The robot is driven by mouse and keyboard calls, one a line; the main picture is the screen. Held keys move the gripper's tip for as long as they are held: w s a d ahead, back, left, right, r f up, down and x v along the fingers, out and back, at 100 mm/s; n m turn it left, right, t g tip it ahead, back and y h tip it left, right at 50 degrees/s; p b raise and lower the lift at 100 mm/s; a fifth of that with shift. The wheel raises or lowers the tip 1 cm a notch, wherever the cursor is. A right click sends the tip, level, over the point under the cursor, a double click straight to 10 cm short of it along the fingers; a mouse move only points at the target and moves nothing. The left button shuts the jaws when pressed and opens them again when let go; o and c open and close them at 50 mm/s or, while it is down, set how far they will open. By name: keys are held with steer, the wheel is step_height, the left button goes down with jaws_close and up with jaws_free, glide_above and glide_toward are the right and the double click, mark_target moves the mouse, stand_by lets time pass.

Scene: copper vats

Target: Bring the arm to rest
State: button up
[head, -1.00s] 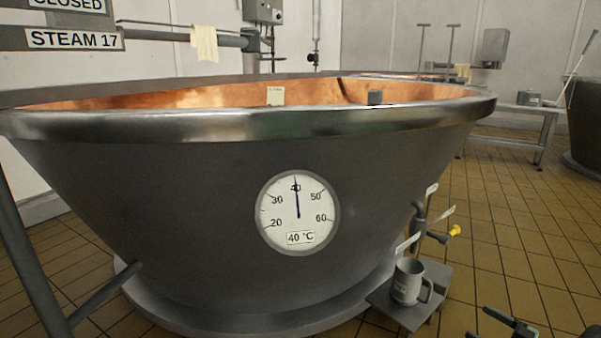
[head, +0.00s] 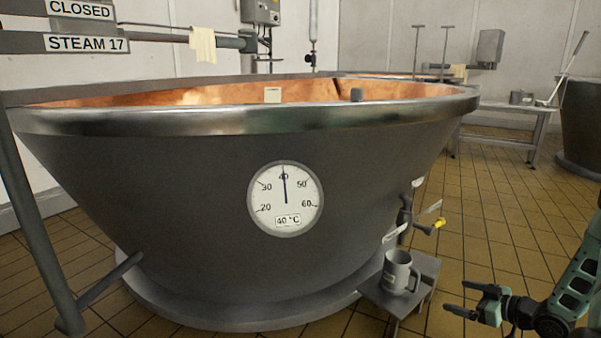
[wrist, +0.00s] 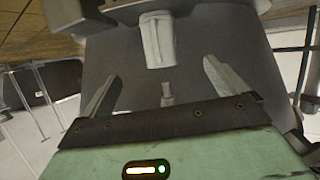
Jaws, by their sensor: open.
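My gripper (head: 462,299) is at the lower right of the head view, to the right of the mug and apart from it. Its two fingers are spread and nothing is between them. In the wrist view my gripper (wrist: 160,92) also shows open, with the grey mug (wrist: 158,40) beyond the fingertips. In the head view the grey mug (head: 397,272) stands upright on a small shelf (head: 378,294) beside the vat. My green and black arm shows at the right edge.
A large copper-lined vat (head: 180,190) with a dial reading 40 °C fills the left and middle. A tap with a yellow end (head: 438,223) sits above the shelf. A bench (head: 500,140) stands at the back right. The tiled floor (head: 490,230) right of the vat is clear.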

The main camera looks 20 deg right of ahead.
steer(key=w+a+r+g+h, duration=0.3)
steer(key=w+a+r+g, duration=0.15)
steer(key=w+r, duration=0.35)
steer(key=a+r+m+g+h, duration=0.2)
steer(key=a+r, duration=0.5)
steer(key=a, duration=0.2)
steer(key=s+a+r+m+g, duration=0.1)
steer(key=s+a+r, duration=0.2)
steer(key=s+a, duration=0.3)
steer(key=s+a+r+g+y, duration=0.1)
steer(key=s+a+r+g, duration=0.15)
steer(key=a, duration=0.45)
steer(key=s+a+r+m+g, duration=0.1)
steer(key=s+a+r, duration=0.2)
steer(key=s+a, duration=0.35)
steer(key=s+a+r+n+g+y+p, duration=0.1)
steer(key=s+a+r+n+p, duration=0.35)
steer(key=a+r+p, duration=0.35)
steer(key=s+a+r+n+g+p, duration=0.1)
steer(key=s+a+r+n+p, duration=0.2)
steer(key=s+a+r+p, duration=0.45)
step_height(320, 180, up, 39)
steer(key=a+p, duration=0.1)
steer(key=p, duration=3.6)
steer(key=shift+w+a+f, duration=0.15)
steer(key=shift+a, duration=0.25)
